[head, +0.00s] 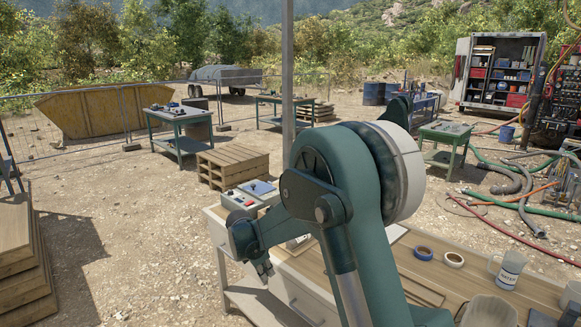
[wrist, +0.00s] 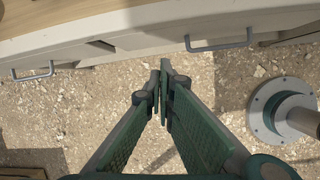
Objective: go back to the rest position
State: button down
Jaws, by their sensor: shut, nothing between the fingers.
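My gripper (head: 263,270) is teal and grey and hangs in front of the workbench in the head view. In the wrist view my gripper (wrist: 163,85) has its two fingers together at the tips, with nothing between them. Below the fingers is stony ground. My own arm covers the middle of the head view and hides part of the bench.
The workbench (head: 470,290) has a wooden top with a blue tape roll (head: 424,253), a pale tape roll (head: 453,260) and a mug (head: 508,270). Its drawer handles (wrist: 220,45) face the gripper. A round metal post base (wrist: 268,122) stands right. Stacked boards (head: 20,250) stand left.

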jog(key=s+d+r+m+t+y, duration=0.1)
jog(key=s+d+r+m+y, duration=0.1)
jog(key=s+d+r+m, duration=1.3)
jog(key=s+d+r+m+t, duration=0.1)
jog(key=s+d+m, duration=0.4)
jog(key=s, duration=1)
jog(key=s+d+r+m+t, duration=0.2)
jog(key=s+d+r+m, duration=0.2)
jog(key=s+d, duration=0.7)
jog(key=s+m, duration=0.1)
jog(key=s, duration=0.2)
jog(key=shift+s+d+r+y, duration=0.15)
jog(key=shift+s+d+y, duration=0.15)
jog(key=shift+s, duration=0.1)
